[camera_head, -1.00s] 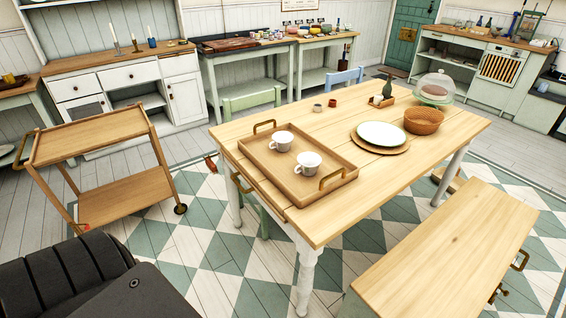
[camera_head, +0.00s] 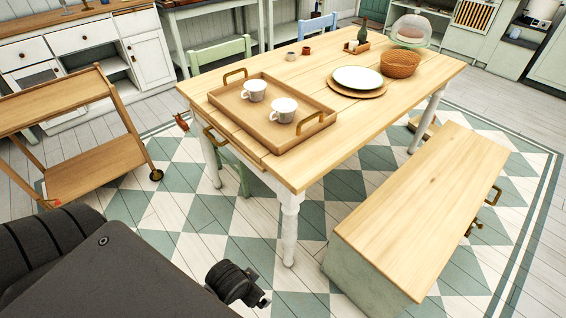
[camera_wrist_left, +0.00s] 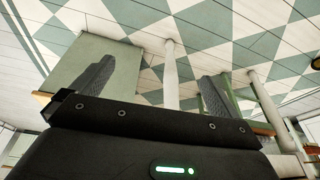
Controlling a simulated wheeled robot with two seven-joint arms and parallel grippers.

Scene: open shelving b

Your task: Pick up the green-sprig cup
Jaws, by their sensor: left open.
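Two white cups stand upright on a wooden tray (camera_head: 245,118) with brass handles, at the near left end of the table. One cup (camera_head: 254,91) is at the left and the other cup (camera_head: 283,109) is nearer and to the right. Any green sprig is too small to make out, so I cannot tell which cup bears it. My left gripper (camera_wrist_left: 155,88) shows in the left wrist view with its two dark fingers wide apart and nothing between them. Table legs and the checkered floor show beyond it. My right gripper is not in view.
The wooden table (camera_head: 330,150) also bears a white plate (camera_head: 358,77), a wicker basket (camera_head: 400,64) and a glass dome (camera_head: 411,29). A wood-topped bench (camera_head: 425,200) stands at the right, a wooden trolley (camera_head: 95,165) at the left. Checkered floor lies open before the table.

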